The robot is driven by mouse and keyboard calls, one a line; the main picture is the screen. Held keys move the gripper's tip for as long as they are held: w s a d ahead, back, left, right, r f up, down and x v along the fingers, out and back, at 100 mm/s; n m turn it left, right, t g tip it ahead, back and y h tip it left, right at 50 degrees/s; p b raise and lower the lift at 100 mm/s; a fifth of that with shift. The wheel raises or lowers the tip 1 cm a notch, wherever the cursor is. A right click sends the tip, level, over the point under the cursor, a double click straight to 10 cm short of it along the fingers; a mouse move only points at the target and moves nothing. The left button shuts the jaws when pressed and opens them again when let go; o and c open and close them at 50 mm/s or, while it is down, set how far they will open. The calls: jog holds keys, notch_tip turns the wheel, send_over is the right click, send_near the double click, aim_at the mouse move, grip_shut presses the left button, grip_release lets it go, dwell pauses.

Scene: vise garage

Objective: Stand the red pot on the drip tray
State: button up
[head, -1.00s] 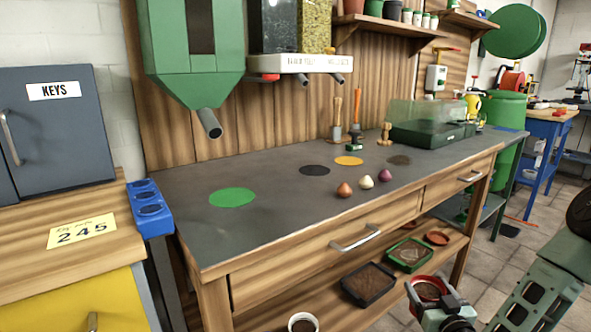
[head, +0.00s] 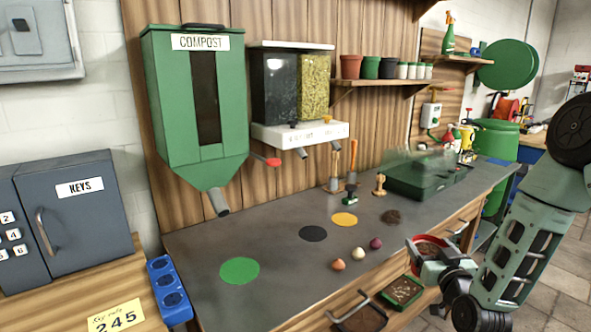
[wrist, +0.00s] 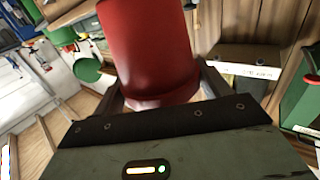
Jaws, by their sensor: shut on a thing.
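The red pot (head: 428,243) is held in my gripper (head: 436,262), in front of the bench's front edge at the right of the head view. Its top is open and brown soil shows inside. In the wrist view the red pot (wrist: 150,50) fills the upper middle, with a gripper finger at each side of its lower end. My gripper is shut on it. I cannot tell for sure which thing is the drip tray.
The grey bench top (head: 290,280) has coloured discs, including a green disc (head: 239,270), and three small bulbs near its front. A covered green propagator (head: 425,178) stands at the back right. A compost hopper (head: 195,105) overhangs the left. Below, a green tray (head: 403,291) holds soil.

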jog(key=s+f, duration=1.5)
jog(key=f, duration=0.1)
jog(key=shift+s, duration=0.3)
